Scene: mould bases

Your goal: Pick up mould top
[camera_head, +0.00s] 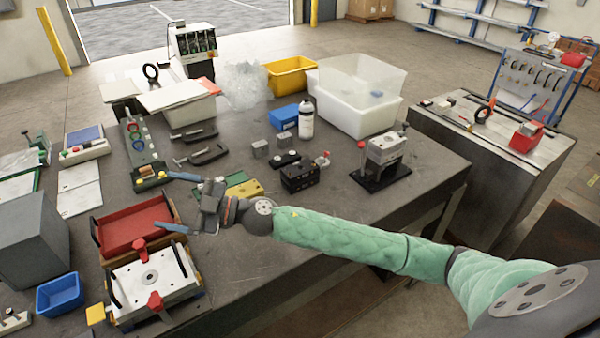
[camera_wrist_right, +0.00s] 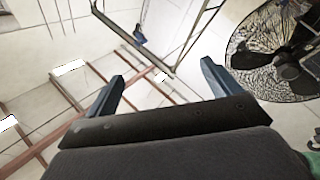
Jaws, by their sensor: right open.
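The likely mould top is a white plate (camera_head: 178,273) with a round centre boss, black side handles and two red clamps. It lies at the front left of the table, on an orange-brown base. A red tray-like mould part (camera_head: 133,226) with black handles lies just behind it. My right gripper (camera_head: 165,201) reaches in from the right, open and empty, with its fingers pointing left near the red part's back right corner. Its exact height above the table is unclear. In the right wrist view its two fingers (camera_wrist_right: 162,82) are spread with nothing between them. My left gripper is not in view.
A grey box (camera_head: 35,240) and a blue bin (camera_head: 60,294) stand to the left. A green fixture (camera_head: 140,150) and C-clamps (camera_head: 205,155) lie behind the gripper. A black block (camera_head: 300,177) and a stand (camera_head: 383,160) are to the right. The front middle table is clear.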

